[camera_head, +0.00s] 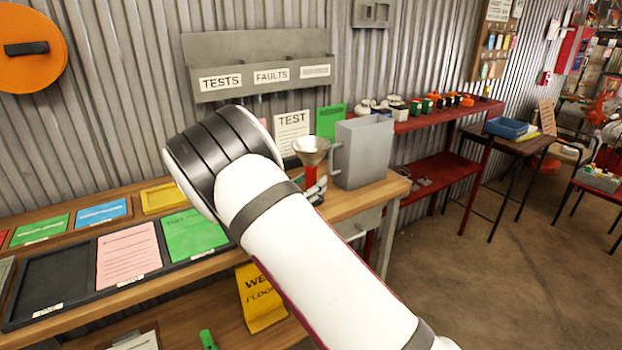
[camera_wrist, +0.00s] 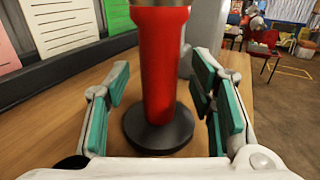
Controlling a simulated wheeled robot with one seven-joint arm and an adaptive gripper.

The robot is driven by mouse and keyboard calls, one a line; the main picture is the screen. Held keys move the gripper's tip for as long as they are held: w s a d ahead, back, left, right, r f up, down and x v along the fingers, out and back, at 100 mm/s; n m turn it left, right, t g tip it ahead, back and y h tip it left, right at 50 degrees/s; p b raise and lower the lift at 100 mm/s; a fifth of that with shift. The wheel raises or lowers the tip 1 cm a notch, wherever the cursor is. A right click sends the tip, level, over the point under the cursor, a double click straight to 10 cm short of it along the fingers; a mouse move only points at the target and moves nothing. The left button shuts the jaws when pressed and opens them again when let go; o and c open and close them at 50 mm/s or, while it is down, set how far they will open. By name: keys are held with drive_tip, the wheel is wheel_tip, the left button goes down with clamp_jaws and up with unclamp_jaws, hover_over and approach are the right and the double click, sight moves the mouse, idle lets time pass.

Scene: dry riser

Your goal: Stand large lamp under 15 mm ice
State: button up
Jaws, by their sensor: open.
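A red upright cylinder on a round black base (camera_wrist: 160,95) stands on the wooden bench. In the head view its red part (camera_head: 310,174) shows below a metal funnel (camera_head: 310,149); its base is hidden there. My gripper (camera_wrist: 161,88) is open, with one teal-padded finger on each side of the red cylinder. Gaps show between the pads and the cylinder. In the head view my arm hides most of the gripper. I cannot make out a thing marked as the large lamp or as 15 mm ice.
Sheets and coloured cards lie in trays at the bench's left. A TEST sheet (camera_head: 292,130) stands behind. A red shelf (camera_head: 440,118) with small items is farther right. Open floor lies at the right.

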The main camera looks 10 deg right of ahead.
drive_tip(key=shift+w+d, duration=0.3)
drive_tip(key=shift+w, duration=0.1)
clamp_jaws()
drive_tip(key=shift+r, duration=0.1)
